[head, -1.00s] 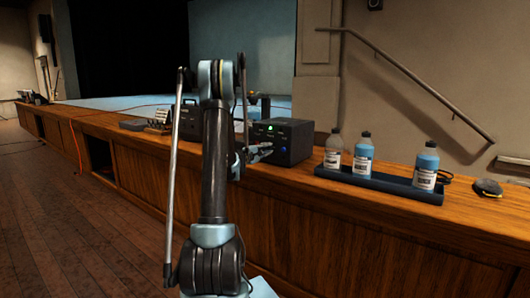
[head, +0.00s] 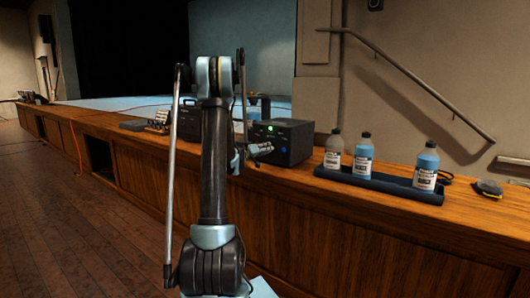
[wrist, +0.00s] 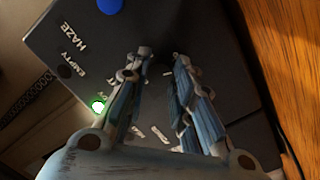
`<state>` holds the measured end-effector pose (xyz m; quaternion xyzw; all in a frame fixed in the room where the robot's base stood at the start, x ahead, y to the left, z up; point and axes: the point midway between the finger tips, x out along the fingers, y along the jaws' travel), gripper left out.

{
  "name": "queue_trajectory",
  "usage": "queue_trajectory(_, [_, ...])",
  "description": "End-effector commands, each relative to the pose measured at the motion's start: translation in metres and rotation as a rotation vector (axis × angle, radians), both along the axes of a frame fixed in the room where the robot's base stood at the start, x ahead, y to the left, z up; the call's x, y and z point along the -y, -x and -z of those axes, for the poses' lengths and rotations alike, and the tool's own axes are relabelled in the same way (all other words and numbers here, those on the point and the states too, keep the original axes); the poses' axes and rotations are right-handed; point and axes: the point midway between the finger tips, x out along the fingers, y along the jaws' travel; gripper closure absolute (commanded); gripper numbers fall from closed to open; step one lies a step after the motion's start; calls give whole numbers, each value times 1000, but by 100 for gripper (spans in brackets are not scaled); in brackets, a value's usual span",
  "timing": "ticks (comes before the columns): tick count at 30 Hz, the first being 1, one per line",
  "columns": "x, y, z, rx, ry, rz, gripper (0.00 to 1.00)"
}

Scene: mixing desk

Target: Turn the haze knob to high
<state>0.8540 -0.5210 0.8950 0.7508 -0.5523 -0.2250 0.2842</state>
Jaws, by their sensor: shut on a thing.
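The haze machine (head: 290,143) is a dark box on the wooden counter, with a lit green light on its front in the head view. In the wrist view its dark panel (wrist: 80,30) carries the words HAZE and EMPTY beside the green light (wrist: 98,106). My gripper (wrist: 160,63) is at this panel, its two fingers closed around the dark haze knob (wrist: 160,74). The fingers hide most of the knob, and I cannot read its pointer. Small white labels near the fingers are tilted and partly covered. In the head view my gripper (head: 262,149) touches the machine's front.
A dark tray (head: 385,184) with three bottles stands right of the machine. Another dark case (head: 189,123) is partly behind my arm. The counter between machine and tray is narrow.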

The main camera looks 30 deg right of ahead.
Motion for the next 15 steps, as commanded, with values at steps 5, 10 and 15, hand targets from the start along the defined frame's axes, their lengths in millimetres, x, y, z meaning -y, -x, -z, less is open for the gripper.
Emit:
queue_trajectory(5, [-1,-1,1,155,-68,-2,100])
queue_trajectory(10, [-1,0,1,304,-129,-2,100])
queue_trajectory(15, [-1,0,0,453,-190,-3,100])
